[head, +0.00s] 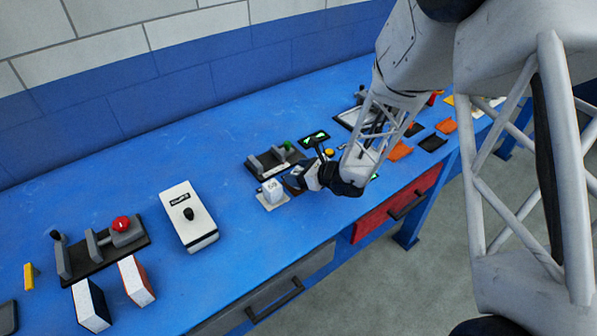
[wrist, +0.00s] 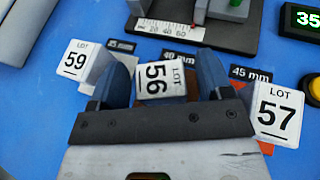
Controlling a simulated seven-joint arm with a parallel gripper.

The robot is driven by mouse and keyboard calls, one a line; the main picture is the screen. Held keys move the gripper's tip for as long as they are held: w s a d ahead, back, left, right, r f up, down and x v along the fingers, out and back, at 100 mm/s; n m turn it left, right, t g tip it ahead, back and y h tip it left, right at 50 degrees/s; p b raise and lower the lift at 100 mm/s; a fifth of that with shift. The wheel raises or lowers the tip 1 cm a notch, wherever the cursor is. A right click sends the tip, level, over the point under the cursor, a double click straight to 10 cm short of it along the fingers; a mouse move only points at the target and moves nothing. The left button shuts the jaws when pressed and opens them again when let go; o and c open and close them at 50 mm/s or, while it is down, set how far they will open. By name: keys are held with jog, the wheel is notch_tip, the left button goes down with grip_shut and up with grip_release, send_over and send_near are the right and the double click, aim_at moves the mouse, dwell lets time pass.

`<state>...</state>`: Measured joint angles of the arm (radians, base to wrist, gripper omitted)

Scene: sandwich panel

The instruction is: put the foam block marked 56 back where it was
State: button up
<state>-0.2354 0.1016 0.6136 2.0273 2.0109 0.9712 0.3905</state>
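The foam block marked 56 (wrist: 158,79) is white with a dark side and shows in the middle of the wrist view, its number turned sideways. My gripper (wrist: 163,75) has its two blue fingers on either side of it, with narrow gaps that make it look open. Whether a finger touches the block is unclear. White blocks marked 59 (wrist: 80,60) and 57 (wrist: 277,110) stand left and right of the fingers. In the head view my gripper (head: 304,177) is low over the bench and hides block 56; one white block (head: 272,190) shows beside it.
Labels reading 40 mm (wrist: 182,57) and 45 mm (wrist: 250,75) lie behind the blocks. A gauge with a scale (wrist: 180,28) and a green-digit display (wrist: 305,18) stand beyond. A white box (head: 189,216) and a red-knobbed fixture (head: 100,248) stand to the left, with clear blue bench between.

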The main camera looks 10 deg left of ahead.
jog(key=shift+r, duration=0.15)
jog(key=shift+s+d+r, duration=0.15)
jog(key=shift+d+r, duration=0.05)
jog(key=shift+d, duration=0.3)
jog(key=v, duration=1)
jog(key=shift+s+d, duration=0.15)
jog(key=shift+d, duration=0.2)
jog(key=shift+r, duration=0.2)
dwell(0.3)
jog(key=s+d+r+n+g+h, duration=0.1)
jog(key=s+d+r+n+h, duration=0.3)
jog(key=s, duration=0.5)
jog(key=s+d+r+n+h, duration=0.4)
jog(key=s+d+r+n, duration=0.4)
jog(key=s+r+n, duration=0.2)
jog(key=s+d+r+n+g+h, duration=0.1)
jog(key=s+d+r+n+h, duration=0.3)
jog(key=s+d+r+n, duration=0.2)
jog(key=s+r+n, duration=0.2)
jog(key=s+r, duration=0.1)
jog(key=s, duration=0.1)
jog(key=shift+d+g+h, duration=0.3)
jog(key=shift+d, duration=0.1)
